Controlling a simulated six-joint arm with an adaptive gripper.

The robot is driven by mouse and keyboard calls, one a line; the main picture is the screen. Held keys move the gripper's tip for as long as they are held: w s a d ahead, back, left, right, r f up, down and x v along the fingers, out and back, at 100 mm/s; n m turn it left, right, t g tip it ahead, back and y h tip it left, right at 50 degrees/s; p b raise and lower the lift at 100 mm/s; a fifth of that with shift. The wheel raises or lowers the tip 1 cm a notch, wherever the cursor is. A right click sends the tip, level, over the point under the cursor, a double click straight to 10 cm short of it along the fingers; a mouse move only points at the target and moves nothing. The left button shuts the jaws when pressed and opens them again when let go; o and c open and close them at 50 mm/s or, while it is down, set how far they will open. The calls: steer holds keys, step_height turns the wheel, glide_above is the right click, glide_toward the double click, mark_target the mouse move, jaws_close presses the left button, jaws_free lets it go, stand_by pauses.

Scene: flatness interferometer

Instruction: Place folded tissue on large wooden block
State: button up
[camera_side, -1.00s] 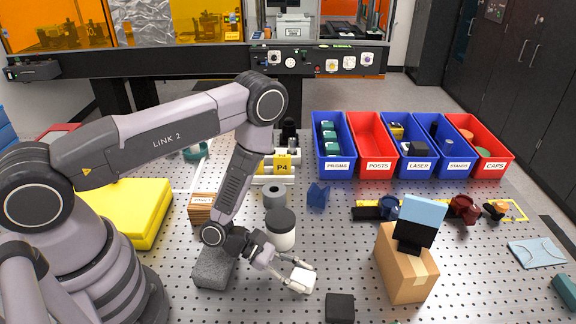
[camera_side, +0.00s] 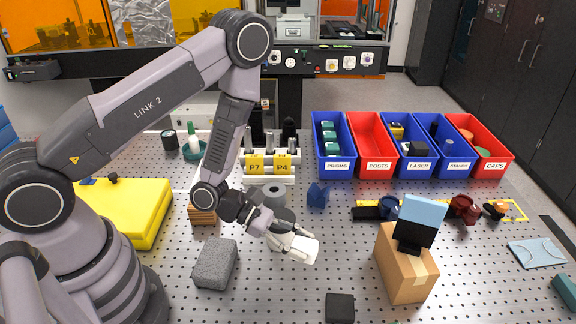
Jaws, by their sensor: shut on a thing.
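My gripper (camera_side: 295,241) is shut on the folded tissue (camera_side: 305,250), a small white pad. It holds the tissue above the perforated table, near the middle of the view. A brown wooden block (camera_side: 203,217) with layered edges stands to the left of my gripper, behind the grey stone block. My wrist joint hides much of its top and upper part. The tissue is apart from the wooden block.
A grey stone block (camera_side: 216,263) lies left of my gripper. A grey ring-shaped part (camera_side: 273,195) and a mostly hidden jar are behind it. A cardboard box (camera_side: 406,268) stands right, a black block (camera_side: 340,307) in front. Blue and red bins (camera_side: 374,165) line the back right.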

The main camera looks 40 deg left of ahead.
steer(key=w+a+r, duration=0.1)
steer(key=a, duration=0.2)
steer(key=w+a+r, duration=0.1)
steer(key=a, duration=0.3)
steer(key=w+a+r, duration=0.1)
steer(key=a+r, duration=0.1)
steer(key=a, duration=0.2)
steer(key=shift+w+a, duration=0.2)
steer(key=shift+w, duration=0.1)
steer(key=s+a, duration=0.4)
steer(key=a, duration=0.6)
steer(key=s+a, duration=0.3)
steer(key=a, duration=0.7)
steer(key=shift+m+g, duration=0.3)
step_height(320, 180, down, 8)
steer(key=shift+s+r, duration=0.15)
steer(key=shift+r, duration=0.1)
steer(key=shift+f, duration=0.2)
steer(key=o, duration=0.7)
steer(key=shift+o, duration=0.2)
